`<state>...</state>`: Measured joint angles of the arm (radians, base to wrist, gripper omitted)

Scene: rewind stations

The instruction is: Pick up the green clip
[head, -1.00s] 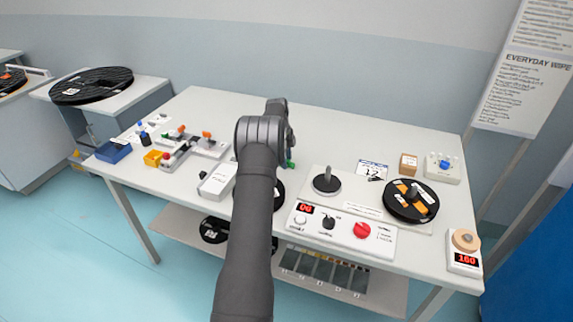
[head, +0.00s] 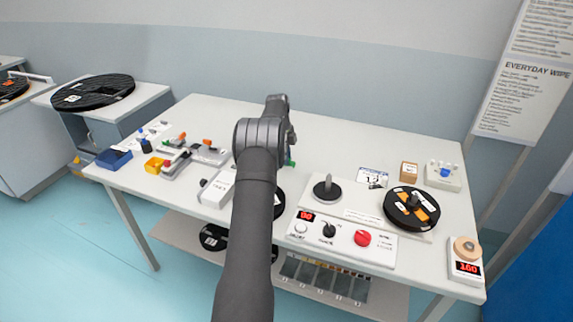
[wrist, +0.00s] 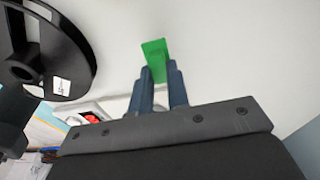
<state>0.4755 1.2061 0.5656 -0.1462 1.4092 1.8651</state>
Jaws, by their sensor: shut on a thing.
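The green clip (wrist: 154,50) is between the dark blue fingertips of my gripper (wrist: 159,72) in the wrist view. My gripper is shut on it, and the clip sticks out beyond the tips. In the head view a small green piece of the clip (head: 291,163) shows just right of my arm, near the middle of the table. The arm hides the gripper's fingers there. In the wrist view pale surface lies around the clip, and I cannot tell how far it is above the table.
A black reel (wrist: 75,50) is left of the gripper in the wrist view. The table's back middle is clear.

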